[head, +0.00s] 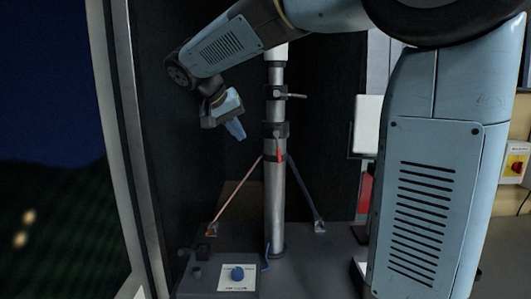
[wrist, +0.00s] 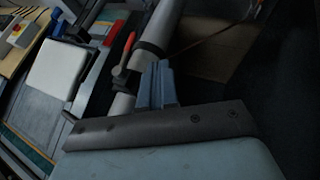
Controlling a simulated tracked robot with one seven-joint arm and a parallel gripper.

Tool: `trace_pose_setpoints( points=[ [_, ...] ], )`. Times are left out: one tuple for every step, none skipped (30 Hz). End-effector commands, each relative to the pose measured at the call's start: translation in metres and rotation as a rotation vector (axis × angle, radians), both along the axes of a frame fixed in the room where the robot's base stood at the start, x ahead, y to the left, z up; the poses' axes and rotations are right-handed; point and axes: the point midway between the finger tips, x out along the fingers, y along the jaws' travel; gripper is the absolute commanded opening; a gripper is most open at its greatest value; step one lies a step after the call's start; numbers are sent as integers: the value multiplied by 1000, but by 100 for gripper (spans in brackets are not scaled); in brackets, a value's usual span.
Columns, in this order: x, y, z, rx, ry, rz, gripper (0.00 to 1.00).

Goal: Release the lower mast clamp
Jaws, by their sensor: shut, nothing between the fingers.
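The grey mast (head: 275,200) stands upright in the middle of the head view and runs diagonally in the wrist view (wrist: 165,25). The lower mast clamp (head: 270,130) is a dark collar around it, with a red-tipped lever (head: 279,153) pointing down along the mast. In the wrist view the red lever (wrist: 129,48) shows left of my fingers. An upper clamp (head: 276,92) has a pale lever pointing right. My gripper (head: 237,131) is shut and empty, left of the lower clamp in the head view. Its fingers also show in the wrist view (wrist: 157,84); they appear apart from the lever.
An orange strut (head: 234,197) and a blue-grey strut (head: 305,189) slope down from the mast. A blue knob (head: 237,273) sits on a white plate at the base. A white box (head: 367,124) stands right of the mast. A door frame (head: 127,130) bounds the left side.

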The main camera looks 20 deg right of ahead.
Motion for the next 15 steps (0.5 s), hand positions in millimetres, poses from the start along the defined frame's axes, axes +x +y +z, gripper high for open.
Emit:
trace_pose_setpoints(
  points=[
    [1,0,0,-1,-1,-1,0],
    [1,0,0,-1,-1,-1,0],
    [0,0,0,-1,-1,-1,0],
    [0,0,0,-1,-1,-1,0],
    [0,0,0,-1,-1,-1,0],
    [0,0,0,-1,-1,-1,0],
    [0,0,0,-1,-1,-1,0],
    [0,0,0,-1,0,0,0],
    [0,0,0,-1,0,0,0],
    [1,-1,-1,-1,0,0,0],
    [1,-1,-1,-1,0,0,0],
    [1,-2,-3,-1,0,0,0],
    [2,-3,-4,-1,0,0,0],
    [3,-5,-6,-1,1,-1,0],
    [4,-7,-10,-1,1,-1,0]
  ],
)
